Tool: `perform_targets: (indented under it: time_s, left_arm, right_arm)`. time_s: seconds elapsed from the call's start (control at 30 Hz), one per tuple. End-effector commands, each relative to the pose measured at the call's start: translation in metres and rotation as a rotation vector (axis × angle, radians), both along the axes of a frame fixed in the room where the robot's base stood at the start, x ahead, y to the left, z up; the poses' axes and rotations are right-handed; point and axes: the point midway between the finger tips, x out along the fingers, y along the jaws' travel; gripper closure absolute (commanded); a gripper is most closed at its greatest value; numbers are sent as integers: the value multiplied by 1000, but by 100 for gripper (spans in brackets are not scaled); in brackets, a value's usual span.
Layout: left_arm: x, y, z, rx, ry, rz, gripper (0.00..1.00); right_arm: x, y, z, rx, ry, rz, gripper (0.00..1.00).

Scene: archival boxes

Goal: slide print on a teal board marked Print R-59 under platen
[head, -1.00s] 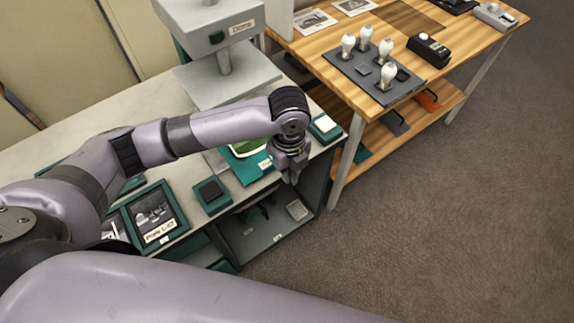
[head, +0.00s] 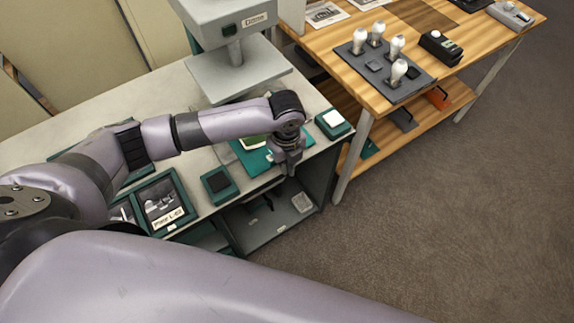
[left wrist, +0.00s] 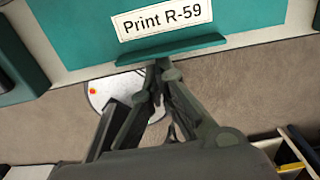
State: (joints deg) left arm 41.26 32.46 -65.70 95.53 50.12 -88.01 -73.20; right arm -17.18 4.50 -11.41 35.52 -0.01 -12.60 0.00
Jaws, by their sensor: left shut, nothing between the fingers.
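The teal board (head: 254,160) lies near the front edge of the pale bench, partly hidden by my left arm. In the left wrist view its white label (left wrist: 168,18) reads "Print R-59", above a raised teal lip (left wrist: 172,50) at the near edge. My left gripper (head: 284,172) is shut and empty at that front edge. Its fingertips, also in the left wrist view (left wrist: 162,68), are right at the lip; I cannot tell if they touch. The platen seems to be the grey plate (head: 237,77) below a labelled grey housing, farther back. My right gripper is out of view.
A teal block with a dark top (head: 219,184) stands left of the board, and one with a white top (head: 333,122) stands right. A framed print (head: 165,203) lies farther left. A wooden table (head: 330,60) with bulbs adjoins on the right. Open shelves are below the bench.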

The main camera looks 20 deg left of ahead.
Motion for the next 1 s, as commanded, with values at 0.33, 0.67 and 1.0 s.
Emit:
perform_targets:
  time_s: [0.33,0.67,1.0]
  left_arm:
    - [34,44,1,1,0,3,100]
    - [36,46,0,0,0,2,100]
    - [22,31,6,-1,3,5,100]
  right_arm:
    - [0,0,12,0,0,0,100]
    - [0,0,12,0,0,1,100]
    - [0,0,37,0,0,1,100]
